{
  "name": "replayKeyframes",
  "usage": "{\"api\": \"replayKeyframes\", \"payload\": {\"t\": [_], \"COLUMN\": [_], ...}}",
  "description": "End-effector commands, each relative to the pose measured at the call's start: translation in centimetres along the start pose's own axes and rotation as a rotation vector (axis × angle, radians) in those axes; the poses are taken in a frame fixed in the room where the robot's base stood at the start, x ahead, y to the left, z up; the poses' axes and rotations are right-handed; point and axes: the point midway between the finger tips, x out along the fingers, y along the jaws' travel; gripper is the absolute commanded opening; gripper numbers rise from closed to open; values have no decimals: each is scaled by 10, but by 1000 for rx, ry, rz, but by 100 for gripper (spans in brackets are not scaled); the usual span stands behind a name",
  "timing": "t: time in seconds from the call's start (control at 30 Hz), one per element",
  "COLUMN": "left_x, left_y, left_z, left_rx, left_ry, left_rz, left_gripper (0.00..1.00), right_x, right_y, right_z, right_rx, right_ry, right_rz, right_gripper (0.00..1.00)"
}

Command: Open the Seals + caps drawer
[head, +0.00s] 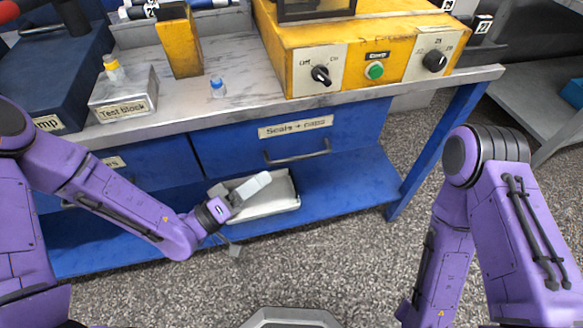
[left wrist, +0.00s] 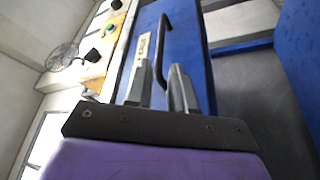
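The Seals + caps drawer (head: 355,128) is a blue drawer front under the bench top, marked by a white label (head: 296,127). It looks closed. Its dark bar handle (head: 298,155) runs along the lower part of the front. My left gripper (head: 255,189) is below and left of the handle, apart from it. In the left wrist view my left gripper's two fingers (left wrist: 160,78) stand apart with nothing held, and the handle (left wrist: 164,45) shows just beyond their tips. My right arm comes down at the right of the head view, and its gripper is out of frame.
A whitish tray (head: 275,203) lies on the blue lower shelf (head: 345,180), behind my left gripper. Another blue drawer (head: 150,163) is to the left. A bench leg (head: 437,150) stands at the right. The bench top holds a test block (head: 125,98) and a yellow control box (head: 375,45).

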Motion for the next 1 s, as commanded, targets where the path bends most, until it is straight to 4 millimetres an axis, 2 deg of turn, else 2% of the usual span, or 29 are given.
{"api": "replayKeyframes", "payload": {"t": [0.2, 0.4, 0.73, 0.77, 0.8, 0.83, 1.0], "left_x": [50, 82, 88, 88, 88, 88, 88], "left_y": [1, 0, 0, 0, 0, 0, 0], "left_z": [0, 1, 1, 1, 1, 1, 1], "left_rx": [2, 0, -1, -1, -1, -1, -1], "left_ry": [-4, -3, -2, -2, -2, -2, -2], "left_rz": [-1, -3, -5, -5, -5, -5, -6], "left_gripper": [23, 23, 23, 17, 4, 0, 0], "right_x": [-2, -2, -2, -2, -2, -2, -1], "right_y": [0, 0, 0, 0, 0, 0, 0], "right_z": [-1, -1, -1, -1, -1, -1, -1], "right_rx": [0, 0, 0, 0, 0, 0, 0], "right_ry": [0, 0, 0, 0, 0, 0, 0], "right_rz": [0, 0, 0, 0, 0, 0, 0], "right_gripper": [43, 43, 43, 43, 43, 43, 43]}}
